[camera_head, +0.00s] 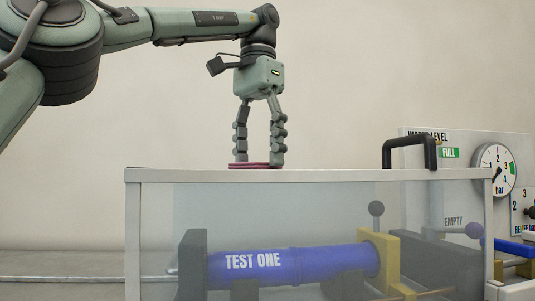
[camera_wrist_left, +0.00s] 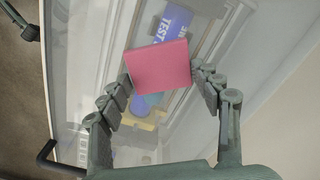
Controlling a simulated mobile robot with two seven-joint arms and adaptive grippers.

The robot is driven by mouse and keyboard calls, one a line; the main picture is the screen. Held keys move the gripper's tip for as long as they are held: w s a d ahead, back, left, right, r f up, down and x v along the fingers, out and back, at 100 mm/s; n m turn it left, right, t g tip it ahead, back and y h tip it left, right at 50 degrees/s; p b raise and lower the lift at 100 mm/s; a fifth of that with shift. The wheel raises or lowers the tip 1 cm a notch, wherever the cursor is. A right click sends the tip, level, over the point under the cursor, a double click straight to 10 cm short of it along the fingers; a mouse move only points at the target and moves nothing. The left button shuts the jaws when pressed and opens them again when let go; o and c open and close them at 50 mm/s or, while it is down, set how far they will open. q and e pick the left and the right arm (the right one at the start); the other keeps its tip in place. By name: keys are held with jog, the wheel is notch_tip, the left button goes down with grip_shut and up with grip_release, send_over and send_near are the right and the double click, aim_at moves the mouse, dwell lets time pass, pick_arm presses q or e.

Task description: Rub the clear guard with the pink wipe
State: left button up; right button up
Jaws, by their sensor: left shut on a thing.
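The pink wipe (camera_head: 254,165) is a flat, folded square pad. My left gripper (camera_head: 256,160) points straight down and is shut on it, at the top of the clear guard (camera_head: 330,215). The wipe appears to touch the guard's top. In the left wrist view the pink wipe (camera_wrist_left: 158,65) sits between the fingertips (camera_wrist_left: 160,80), over the see-through top of the guard (camera_wrist_left: 90,60). The guard is a clear box with pale edge frames. My right gripper is in neither view.
Inside the guard lies a blue pipe (camera_head: 295,267) marked TEST ONE, held by dark and yellow clamps. A black handle (camera_head: 410,146) rises at the guard's top right. A panel with a bar gauge (camera_head: 495,168) stands at the right. The space above the guard's left part is free.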

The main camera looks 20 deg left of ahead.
pick_arm(q)
jog(key=shift+w+d+p, duration=0.4)
jog(key=shift+w+d, duration=0.4)
jog(key=shift+d, duration=0.35)
jog(key=shift+w+d+p, duration=0.35)
jog(key=shift+w+d, duration=0.4)
jog(key=shift+d, duration=0.35)
jog(key=shift+w+d+f, duration=0.15)
jog(key=shift+w+d, duration=0.35)
jog(key=shift+d, duration=0.3)
notch_tip(320, 180, up, 6)
jog(key=p, duration=0.6)
notch_tip(320, 180, up, 3)
jog(key=p, duration=0.3)
